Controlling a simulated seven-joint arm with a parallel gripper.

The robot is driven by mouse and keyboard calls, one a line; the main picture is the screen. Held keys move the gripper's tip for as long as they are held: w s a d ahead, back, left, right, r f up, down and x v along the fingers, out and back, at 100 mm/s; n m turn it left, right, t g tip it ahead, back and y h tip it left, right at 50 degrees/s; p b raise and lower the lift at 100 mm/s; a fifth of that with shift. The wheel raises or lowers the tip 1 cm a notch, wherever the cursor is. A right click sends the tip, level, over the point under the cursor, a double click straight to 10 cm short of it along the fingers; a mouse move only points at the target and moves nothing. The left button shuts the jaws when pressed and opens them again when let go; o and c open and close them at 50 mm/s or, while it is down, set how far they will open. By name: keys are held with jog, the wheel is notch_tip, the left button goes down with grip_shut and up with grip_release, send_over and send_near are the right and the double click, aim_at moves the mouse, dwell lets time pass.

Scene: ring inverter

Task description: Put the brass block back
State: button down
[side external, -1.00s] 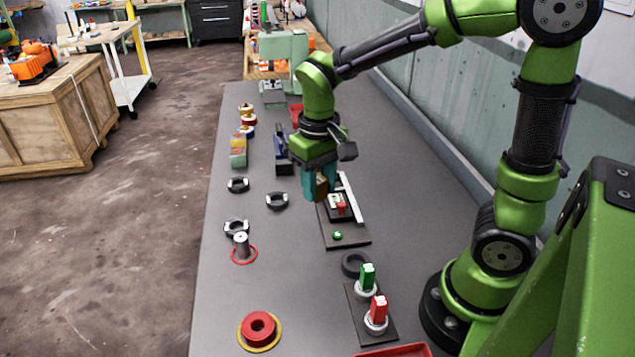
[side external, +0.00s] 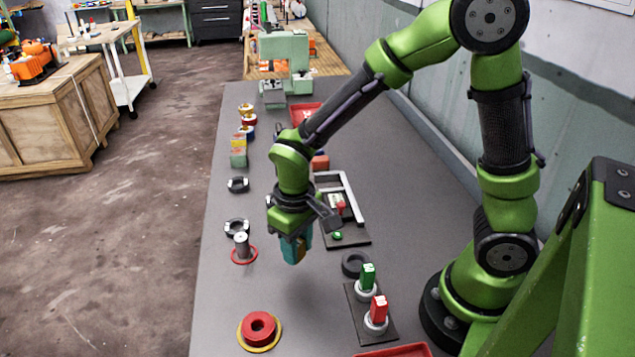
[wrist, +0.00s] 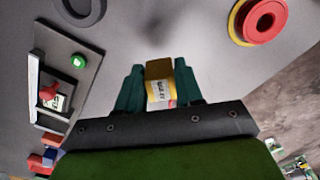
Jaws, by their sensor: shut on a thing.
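The brass block (wrist: 159,83) is between the teal fingers of my gripper (wrist: 158,88) in the wrist view. It is yellow-brown with a pale printed label. In the side external view my gripper (side external: 297,247) points down over the grey table, and the block is mostly hidden behind the fingers. The gripper is shut on the block and holds it above the table. It is left of the dark fixture plate (side external: 350,236), which carries a light frame, a red part and a green button (side external: 337,235).
Right and front of my gripper are a dark ring (side external: 355,264) and a plate with green (side external: 367,277) and red (side external: 378,309) switches. A red ring on a yellow disc (side external: 258,328) lies front left. A grey post in a red ring (side external: 242,246) stands left. The table between is clear.

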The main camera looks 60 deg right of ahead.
aim_at(299, 276)
jog(key=shift+f, duration=2.6)
jog(key=c, duration=0.7)
grip_release()
jog(key=shift+f, duration=0.15)
jog(key=shift+c, duration=0.2)
notch_tip(299, 276, up, 12)
jog(key=shift+d+r, duration=0.1)
jog(key=shift+r, duration=0.1)
jog(key=s+d+r+m+t+y, duration=0.1)
jog(key=s+d+r+m+t, duration=0.1)
jog(key=s+d+r+t, duration=0.1)
jog(key=s+d+r+m+t+y, duration=0.1)
jog(key=s+d+r+m+t, duration=0.1)
jog(key=r, duration=0.6)
jog(key=s+d+t, duration=0.1)
jog(key=s+t, duration=0.1)
jog(key=shift+s+r, duration=0.15)
jog(key=shift+s, duration=0.25)
